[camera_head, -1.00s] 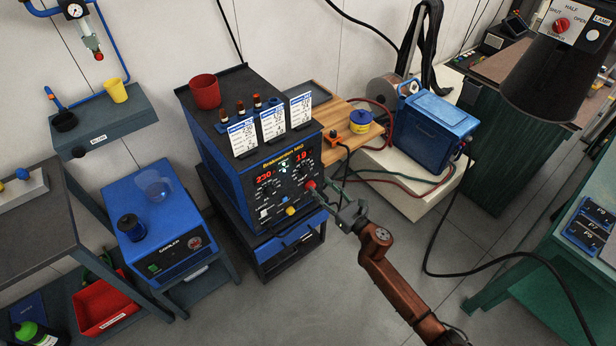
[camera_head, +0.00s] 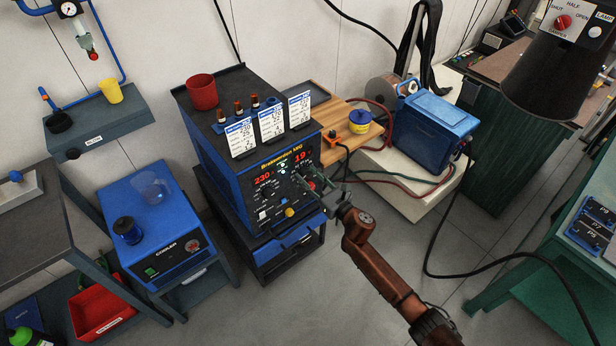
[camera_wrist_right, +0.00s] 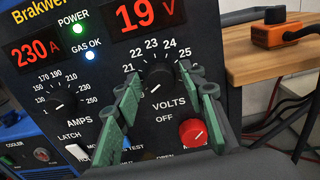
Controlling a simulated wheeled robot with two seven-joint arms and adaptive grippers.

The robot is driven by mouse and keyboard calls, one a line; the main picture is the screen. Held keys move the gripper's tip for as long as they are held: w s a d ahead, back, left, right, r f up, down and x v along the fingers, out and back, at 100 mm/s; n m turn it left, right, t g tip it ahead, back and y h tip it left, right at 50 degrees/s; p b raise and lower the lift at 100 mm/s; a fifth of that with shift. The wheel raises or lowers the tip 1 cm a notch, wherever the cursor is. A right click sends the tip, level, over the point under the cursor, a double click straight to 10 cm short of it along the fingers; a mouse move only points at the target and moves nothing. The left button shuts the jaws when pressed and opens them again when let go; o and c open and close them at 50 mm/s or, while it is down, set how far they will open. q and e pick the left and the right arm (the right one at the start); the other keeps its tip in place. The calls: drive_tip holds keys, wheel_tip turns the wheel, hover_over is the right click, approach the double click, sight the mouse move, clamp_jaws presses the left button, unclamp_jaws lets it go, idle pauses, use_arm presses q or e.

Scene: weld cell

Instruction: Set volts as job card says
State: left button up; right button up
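The welder (camera_head: 225,190) is a blue-and-black box with a dark front panel. In the right wrist view its red displays read 230 A (camera_wrist_right: 35,52) and 19 V (camera_wrist_right: 143,15). The black VOLTS knob (camera_wrist_right: 156,80) has a scale with marks from 21 to 25 visible; its white pointer line points down-left. My right gripper (camera_wrist_right: 165,88) is open in front of the panel, its green-padded fingers on either side of the VOLTS knob; contact is unclear. It also shows in the head view (camera_head: 308,182). Three job cards (camera_head: 270,123) stand on the welder; their small print is unreadable. My left gripper is not in view.
A red knob (camera_wrist_right: 193,132) sits just below right of the VOLTS knob, close to the right finger. The AMPS knob (camera_wrist_right: 64,99) is to the left. A red cup (camera_head: 202,92) and small bottles stand on the welder. A wooden shelf (camera_head: 345,112) adjoins it.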

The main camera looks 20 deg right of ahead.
drive_tip(key=c, duration=0.8)
drive_tip(key=shift+a, duration=0.2)
drive_tip(key=shift+c, duration=0.5)
drive_tip(key=shift+d, duration=0.15)
